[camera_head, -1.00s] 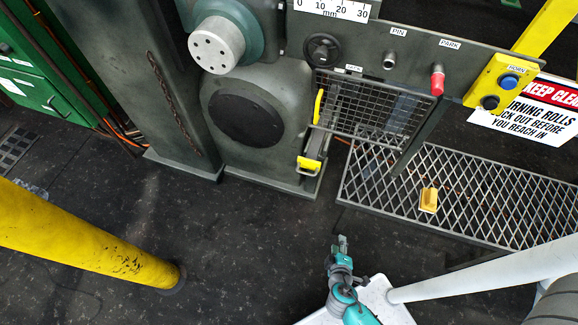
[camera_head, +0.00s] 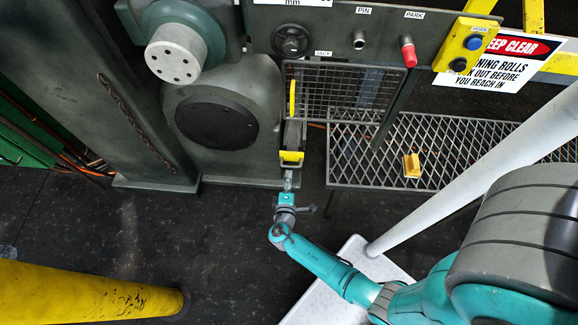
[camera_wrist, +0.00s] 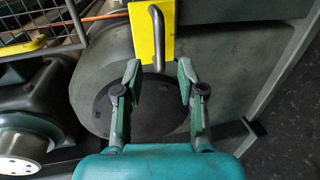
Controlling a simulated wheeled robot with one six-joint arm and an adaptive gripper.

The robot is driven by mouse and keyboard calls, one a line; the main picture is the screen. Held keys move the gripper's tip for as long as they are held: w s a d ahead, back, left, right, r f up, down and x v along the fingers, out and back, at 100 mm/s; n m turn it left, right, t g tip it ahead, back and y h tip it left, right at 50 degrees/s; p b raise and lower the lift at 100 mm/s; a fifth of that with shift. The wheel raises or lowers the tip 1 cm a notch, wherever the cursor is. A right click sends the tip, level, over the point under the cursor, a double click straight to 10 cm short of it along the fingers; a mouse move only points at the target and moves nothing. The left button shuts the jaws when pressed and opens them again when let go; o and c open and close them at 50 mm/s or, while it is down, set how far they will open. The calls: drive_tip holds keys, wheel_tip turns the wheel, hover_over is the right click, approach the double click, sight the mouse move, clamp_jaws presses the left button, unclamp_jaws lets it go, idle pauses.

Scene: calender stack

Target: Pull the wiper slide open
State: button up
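The wiper slide (camera_head: 293,133) is a narrow dark slide with a yellow front plate (camera_head: 291,157), low beside the roll housing. In the wrist view the yellow plate (camera_wrist: 143,45) carries a bent grey bar handle (camera_wrist: 157,40). My gripper (camera_head: 288,178) is just in front of the plate. In the wrist view my gripper (camera_wrist: 160,74) is open, with one finger either side of the handle's lower end. I see no finger closed on the bar; the exact depth between fingertips and bar is unclear.
A mesh guard (camera_head: 335,92) with a yellow grip (camera_head: 292,98) is above right of the slide. A grating platform (camera_head: 440,140) holds a small yellow block (camera_head: 411,165). A yellow post (camera_head: 90,293) stands at lower left. The dark floor (camera_head: 220,240) in front is clear.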

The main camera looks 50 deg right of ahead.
sight(290, 166)
drive_tip(key=x, duration=0.6)
drive_tip(key=shift+w+d, duration=0.15)
drive_tip(key=shift+d, duration=0.15)
clamp_jaws()
